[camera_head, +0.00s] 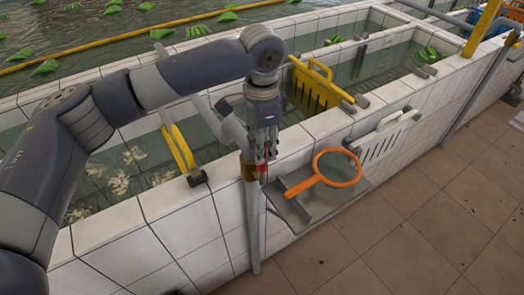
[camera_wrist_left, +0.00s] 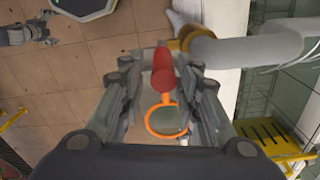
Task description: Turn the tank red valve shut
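The red valve handle (camera_wrist_left: 163,70) sticks out from a brass-coloured fitting (camera_wrist_left: 185,38) on a grey pipe (camera_wrist_left: 250,47). In the head view only a bit of the red handle (camera_head: 262,169) shows, below my left gripper (camera_head: 264,158) on the front of the tank wall. The pipe (camera_head: 251,220) runs down that wall there. In the left wrist view my left gripper (camera_wrist_left: 160,95) is open, with one finger on each side of the red handle and gaps beside it. A grey arm part at that view's upper left may be my right gripper; its fingers are unclear.
An orange hoop (camera_head: 318,176) sits over a grey tray-like shelf (camera_head: 292,187) just right of the pipe. A white slotted basket (camera_head: 385,140) hangs on the wall. A yellow basket (camera_head: 316,88) and a yellow handle (camera_head: 180,148) stand at the tanks. The tiled floor (camera_head: 420,230) is clear.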

